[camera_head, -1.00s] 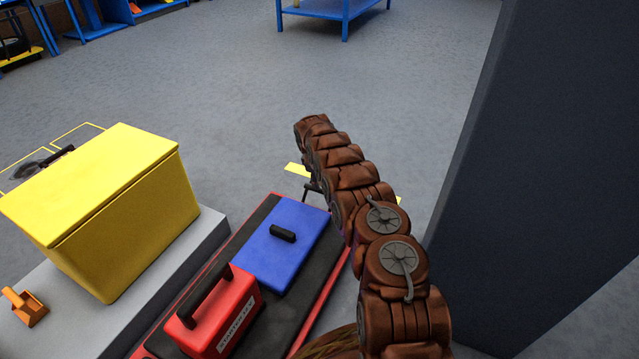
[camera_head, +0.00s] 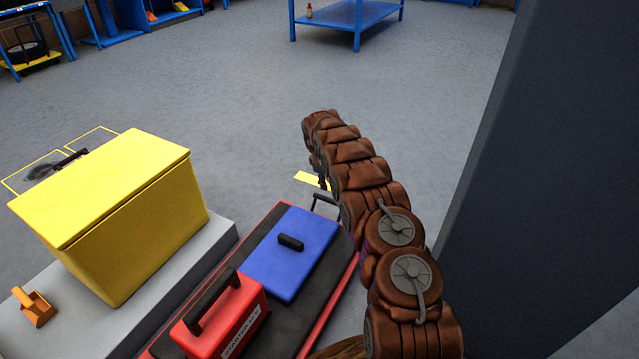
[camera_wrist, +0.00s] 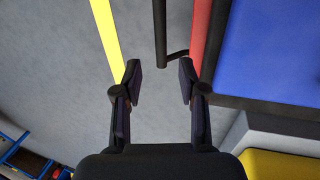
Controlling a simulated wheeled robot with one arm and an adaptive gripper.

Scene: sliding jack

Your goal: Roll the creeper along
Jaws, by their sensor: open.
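The creeper (camera_head: 337,290) is a low black board with red edges on the floor, bearing a blue box and a red toolbox. A thin black handle (camera_head: 322,197) stands at its far end, partly hidden by my arm. In the wrist view the handle (camera_wrist: 160,35) is a dark bar with a short bent link toward the creeper's red edge (camera_wrist: 200,35). My gripper (camera_wrist: 160,78) is open. The bar's near end lies between the lines of the fingers, just ahead of the tips, with no visible contact. In the head view my arm mostly hides the gripper.
The blue box (camera_head: 292,262) and red toolbox (camera_head: 232,318) ride on the creeper. A grey platform (camera_head: 185,270) with a yellow chest (camera_head: 140,225) stands along its left. A dark wall or pillar (camera_head: 540,180) rises at right. Open floor (camera_head: 250,110) lies beyond, up to a blue bench (camera_head: 350,14).

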